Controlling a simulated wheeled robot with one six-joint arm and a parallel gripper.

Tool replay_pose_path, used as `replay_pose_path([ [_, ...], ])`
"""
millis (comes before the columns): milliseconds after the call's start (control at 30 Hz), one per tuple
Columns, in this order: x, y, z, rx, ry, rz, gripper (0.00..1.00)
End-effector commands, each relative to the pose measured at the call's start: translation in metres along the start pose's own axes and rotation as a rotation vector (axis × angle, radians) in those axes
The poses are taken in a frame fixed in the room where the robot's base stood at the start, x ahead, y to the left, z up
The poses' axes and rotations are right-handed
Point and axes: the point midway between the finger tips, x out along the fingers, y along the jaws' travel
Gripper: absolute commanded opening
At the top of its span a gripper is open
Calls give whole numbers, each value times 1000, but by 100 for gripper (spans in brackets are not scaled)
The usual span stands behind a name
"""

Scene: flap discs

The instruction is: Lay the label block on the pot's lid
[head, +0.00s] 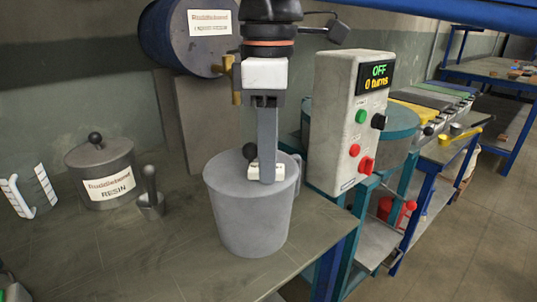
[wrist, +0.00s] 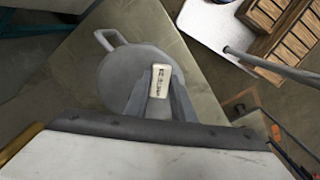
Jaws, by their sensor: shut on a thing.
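The grey pot (head: 248,215) stands upright near the table's front edge, with its flat lid (head: 225,172) on and a dark round knob (head: 249,151) on the lid. My gripper (head: 267,176) points down over the lid and is shut on the small white label block (head: 280,171). The block is beside the knob, at or just above the lid; I cannot tell whether it touches. In the wrist view, the block (wrist: 160,78), with dark lettering, sits between my fingertips (wrist: 160,88) over the lid (wrist: 135,62). The knob is hidden there.
A control box (head: 346,125) reading OFF, 0 turns stands close at the right. A lidded resin pot (head: 102,172), a small grey handled tool (head: 150,197) and a measuring beaker (head: 30,193) stand at the left. A blue drum (head: 178,40) is behind.

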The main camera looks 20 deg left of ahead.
Motion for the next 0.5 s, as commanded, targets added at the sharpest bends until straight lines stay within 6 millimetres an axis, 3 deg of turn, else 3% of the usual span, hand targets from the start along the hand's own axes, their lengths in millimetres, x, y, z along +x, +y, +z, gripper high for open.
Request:
replay_pose_path([
  [100, 3, 0, 0, 0, 0, 0, 1],
  [133, 3, 0, 0, 0, 0, 0, 25],
  [200, 3, 0, 0, 0, 0, 0, 41],
  [500, 2, 0, 0, 0, 0, 0, 41],
])
